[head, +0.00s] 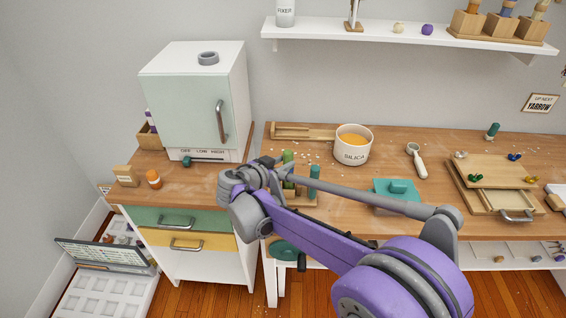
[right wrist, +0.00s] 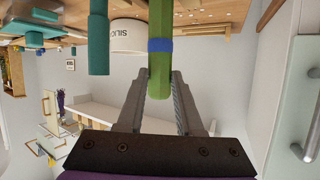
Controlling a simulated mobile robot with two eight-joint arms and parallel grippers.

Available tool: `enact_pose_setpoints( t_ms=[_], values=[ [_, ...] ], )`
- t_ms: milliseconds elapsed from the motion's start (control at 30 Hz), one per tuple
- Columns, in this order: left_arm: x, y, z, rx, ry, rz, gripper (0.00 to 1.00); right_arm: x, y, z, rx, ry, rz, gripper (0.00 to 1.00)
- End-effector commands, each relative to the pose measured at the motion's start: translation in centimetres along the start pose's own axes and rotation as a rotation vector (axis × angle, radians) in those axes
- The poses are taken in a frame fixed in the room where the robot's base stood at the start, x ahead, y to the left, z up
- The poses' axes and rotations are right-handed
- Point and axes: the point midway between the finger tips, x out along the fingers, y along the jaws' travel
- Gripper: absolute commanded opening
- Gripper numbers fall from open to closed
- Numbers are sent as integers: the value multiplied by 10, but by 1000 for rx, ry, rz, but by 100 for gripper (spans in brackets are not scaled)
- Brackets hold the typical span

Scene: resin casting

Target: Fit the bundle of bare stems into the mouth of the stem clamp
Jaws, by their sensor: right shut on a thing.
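My right gripper (head: 275,177) is over the back edge of the work at the rack, left of the table's middle. In the right wrist view my right gripper (right wrist: 160,85) is shut on a green faceted stick with a blue band (right wrist: 160,60); a green upright piece (head: 288,157) shows beside the gripper in the head view. I cannot tell whether this stick is the bundle of bare stems. I cannot make out the stem clamp with certainty in either view. My left gripper is not in view.
A wooden rack (head: 303,201) holds a teal upright piece (head: 314,172) close to my gripper. A white SILICA tub (head: 352,146) stands behind. A teal block (head: 397,194), a scoop (head: 416,161) and wooden trays (head: 495,172) lie to the right. A white cabinet (head: 195,100) stands left.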

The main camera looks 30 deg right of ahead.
Motion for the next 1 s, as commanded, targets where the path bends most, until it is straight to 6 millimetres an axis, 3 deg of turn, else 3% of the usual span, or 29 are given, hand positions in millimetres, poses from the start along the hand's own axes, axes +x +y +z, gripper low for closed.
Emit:
enact_pose_setpoints(
  t_ms=[33, 67, 233, 633, 1000],
  values=[
    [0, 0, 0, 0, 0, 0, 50, -1, -1, 1, 2, -3, -4, 0],
    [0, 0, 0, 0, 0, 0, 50, -1, -2, 1, 2, -3, -4, 39],
    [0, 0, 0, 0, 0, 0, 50, 0, -1, 1, 1, -2, -3, 69],
    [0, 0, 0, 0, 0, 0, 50, -8, -1, 0, 0, -2, -1, 70],
    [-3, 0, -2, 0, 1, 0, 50, -78, -1, 0, 0, -3, -5, 70]
  ],
)
